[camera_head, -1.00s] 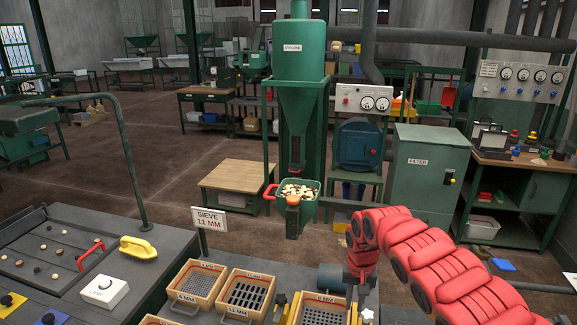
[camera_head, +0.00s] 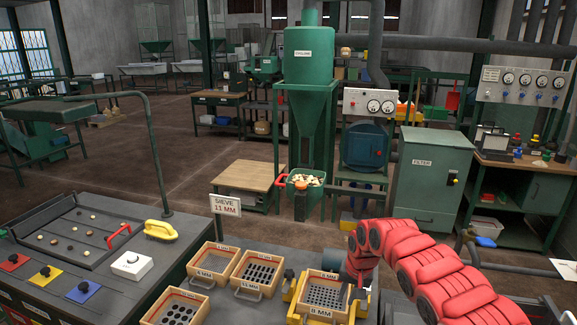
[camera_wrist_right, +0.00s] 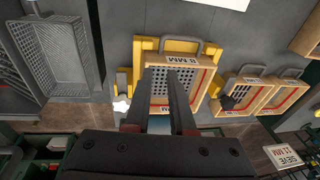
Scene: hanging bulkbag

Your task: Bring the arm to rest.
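My right arm (camera_head: 415,262), red and padded, comes in from the lower right in the head view. My right gripper (camera_wrist_right: 161,73) points at the 8 MM sieve (camera_head: 337,312), a wooden frame with a perforated grey plate. In the right wrist view this sieve (camera_wrist_right: 207,92) lies behind the two dark fingers. The fingers are apart with nothing visible between them. The sieve sits in a yellow holder (camera_head: 295,319) on the bench. The exact height of the fingertips above it cannot be told. My left gripper is not in view.
The 11 MM sieve (camera_head: 240,282) and other framed sieves stand left of the holder. The "SIEVE 11 MM" sign (camera_head: 226,205) rises behind them. A green bin with pale pieces (camera_head: 305,181) is under the cyclone (camera_head: 309,58). A grey mesh basket (camera_wrist_right: 50,55) shows in the wrist view.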

